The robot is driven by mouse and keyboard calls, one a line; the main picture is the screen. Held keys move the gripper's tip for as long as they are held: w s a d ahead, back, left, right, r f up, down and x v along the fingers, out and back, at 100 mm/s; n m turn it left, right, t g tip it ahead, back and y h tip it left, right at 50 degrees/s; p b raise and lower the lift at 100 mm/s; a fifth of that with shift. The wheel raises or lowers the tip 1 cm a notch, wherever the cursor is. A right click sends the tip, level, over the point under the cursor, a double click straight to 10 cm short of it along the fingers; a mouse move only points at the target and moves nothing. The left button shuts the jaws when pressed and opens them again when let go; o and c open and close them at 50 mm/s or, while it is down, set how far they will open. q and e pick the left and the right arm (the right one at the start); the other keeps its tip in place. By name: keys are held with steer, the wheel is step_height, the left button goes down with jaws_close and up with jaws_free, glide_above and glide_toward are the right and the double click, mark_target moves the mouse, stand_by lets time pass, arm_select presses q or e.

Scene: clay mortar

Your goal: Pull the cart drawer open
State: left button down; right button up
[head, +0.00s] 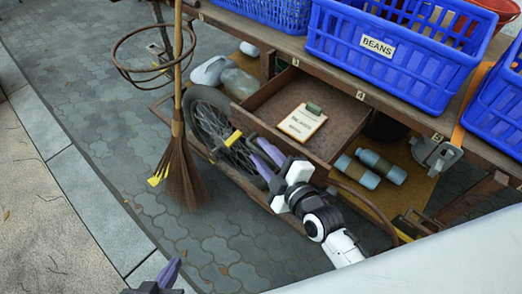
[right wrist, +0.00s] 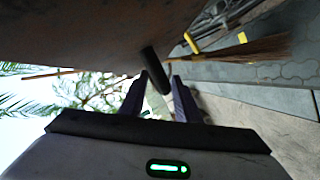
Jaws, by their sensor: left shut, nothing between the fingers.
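The cart drawer (head: 332,138) is a brown wooden box that stands well out from under the cart top. A clipboard (head: 301,122) with a paper and green clip lies in it. My right gripper (head: 256,148) is low at the drawer's front. In the right wrist view, its fingers (right wrist: 160,80) are shut on a dark bar handle (right wrist: 151,60) on the brown drawer front. My left gripper (head: 177,265) is shut and empty at the bottom left, away from the cart.
Blue crates (head: 388,52) stand on the cart top, one labelled BEANS. A straw broom (head: 180,175) and a wheel (head: 212,122) are left of the drawer. Paving at the left is clear.

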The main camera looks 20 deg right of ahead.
arm_select(q)
steer(key=shift+r+p, duration=0.5)
steer(key=shift+p, duration=0.2)
arm_select(e)
steer(key=v, duration=0.9)
steer(key=shift+s, duration=0.3)
arm_select(q)
steer(key=shift+r, duration=0.1)
